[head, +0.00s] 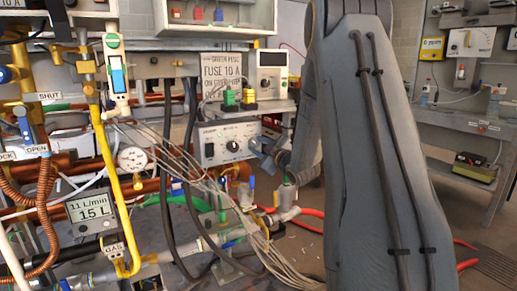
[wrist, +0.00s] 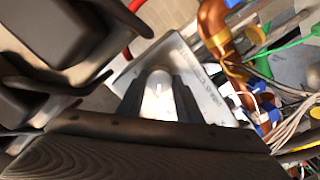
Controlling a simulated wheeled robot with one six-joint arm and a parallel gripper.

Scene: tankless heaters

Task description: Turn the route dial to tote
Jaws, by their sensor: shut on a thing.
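In the wrist view the two dark fingers of my gripper (wrist: 160,88) are shut on a pale round dial (wrist: 158,76), one on each side. The dial sits on a light metal panel (wrist: 203,80) with printed text. I cannot read the text or tell which mark the dial points at.
Another dark knob (head: 232,146) is just left of my gripper. A white meter (head: 271,72) and yellow-and-green plugs (head: 249,97) stand above the box. Black hoses (head: 172,150), thin grey cables and a copper pipe (wrist: 215,28) crowd the left side and the bench below.

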